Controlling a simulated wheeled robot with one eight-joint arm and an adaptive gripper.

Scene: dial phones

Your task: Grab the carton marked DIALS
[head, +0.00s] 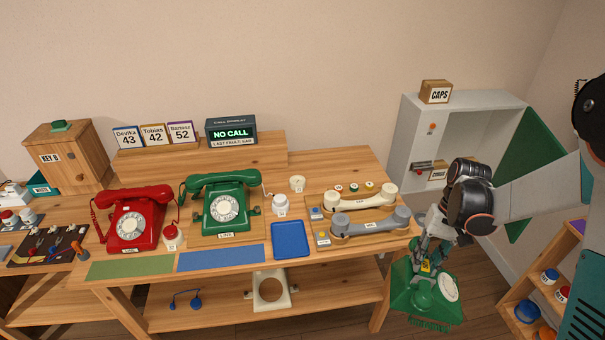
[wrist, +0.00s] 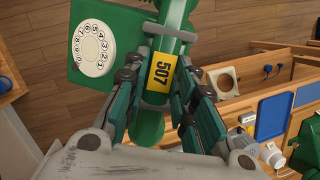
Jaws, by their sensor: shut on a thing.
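No carton that I can read as DIALS shows. A carton marked CAPS (head: 436,92) stands on top of the grey cabinet (head: 408,130). A smaller carton (head: 437,174) sits inside the cabinet, partly behind my arm; its label is too small to read. My gripper (head: 428,262) is at the right end of the bench, low in front of the cabinet. It is shut on a green dial phone (head: 412,298), gripping its green bar with a yellow 507 label (wrist: 161,71). The phone's white dial (wrist: 92,48) shows in the wrist view. The phone hangs beside the bench.
The cabinet's green door (head: 520,150) stands open on the right. The wooden bench (head: 330,160) holds a red phone (head: 125,240), a green phone (head: 205,210) and two handsets. A wooden shelf with jars (head: 520,300) stands at lower right.

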